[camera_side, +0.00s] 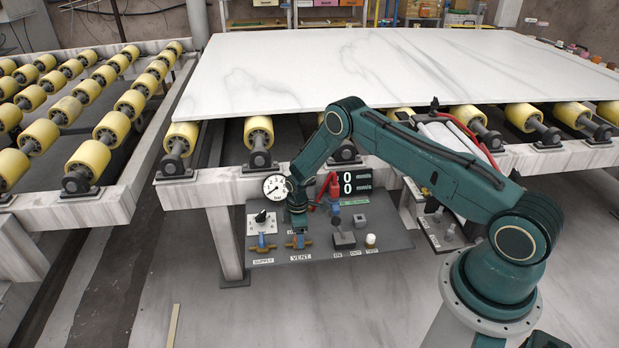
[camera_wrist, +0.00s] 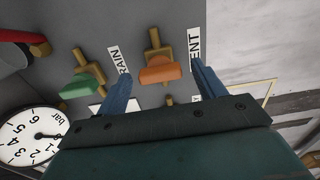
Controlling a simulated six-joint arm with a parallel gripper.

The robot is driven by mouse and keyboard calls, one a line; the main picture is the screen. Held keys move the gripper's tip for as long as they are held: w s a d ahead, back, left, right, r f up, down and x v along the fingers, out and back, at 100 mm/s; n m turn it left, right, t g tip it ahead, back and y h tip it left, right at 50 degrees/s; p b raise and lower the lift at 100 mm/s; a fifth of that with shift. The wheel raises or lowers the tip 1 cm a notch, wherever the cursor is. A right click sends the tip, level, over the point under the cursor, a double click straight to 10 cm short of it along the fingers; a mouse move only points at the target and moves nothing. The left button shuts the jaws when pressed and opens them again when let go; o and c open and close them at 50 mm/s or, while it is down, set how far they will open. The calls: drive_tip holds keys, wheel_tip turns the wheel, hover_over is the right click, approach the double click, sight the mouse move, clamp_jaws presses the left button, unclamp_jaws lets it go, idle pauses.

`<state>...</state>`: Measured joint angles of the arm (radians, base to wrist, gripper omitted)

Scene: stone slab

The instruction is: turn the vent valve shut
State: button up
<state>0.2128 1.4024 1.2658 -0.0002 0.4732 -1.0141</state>
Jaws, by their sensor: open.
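The vent valve has an orange handle (camera_wrist: 160,71) on a brass body (camera_wrist: 153,38), beside a white label ending in "ENT" (camera_wrist: 194,48) in the wrist view. The handle appears to lie across the body. In the side view, the vent valve (camera_side: 299,242) sits low on the grey panel above the VENT label (camera_side: 300,258), directly under my gripper (camera_side: 298,226). In the wrist view, my gripper's two blue fingers (camera_wrist: 162,78) are apart, one on each side of the orange handle, with visible gaps. I cannot tell how deep they reach.
A green-handled valve (camera_wrist: 82,85) by the drain label is close to the left finger. The blue-handled supply valve (camera_side: 262,241) is left of the vent valve. The stone slab (camera_side: 330,65) overhangs behind.

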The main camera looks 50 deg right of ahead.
drive_tip(key=shift+r, duration=0.15)
wheel_tip(320, 180, up, 13)
drive_tip(key=shift+r, duration=0.2)
idle(0.5)
drive_tip(key=shift+r, duration=0.1)
drive_tip(key=s+a+r+m+t, duration=0.1)
drive_tip(key=s+a+r, duration=0.15)
drive_tip(key=r, duration=0.75)
drive_tip(key=s+a+r+m+t, duration=0.15)
drive_tip(key=s+r, duration=0.25)
drive_tip(key=r, duration=0.6)
drive_tip(key=s+a+r+m, duration=0.2)
drive_tip(key=s+a+r, duration=0.1)
drive_tip(key=r, duration=0.7)
drive_tip(key=s+a+r+m+t, duration=0.1)
drive_tip(key=s+r, duration=0.3)
drive_tip(key=s, duration=0.8)
drive_tip(key=s+a+r+m+t, duration=0.2)
drive_tip(key=s+a+r+m, duration=0.1)
drive_tip(key=s, duration=1)
drive_tip(key=shift+a+r+m, duration=0.15)
drive_tip(key=shift+r+m, duration=0.2)
drive_tip(key=shift+r, duration=0.05)
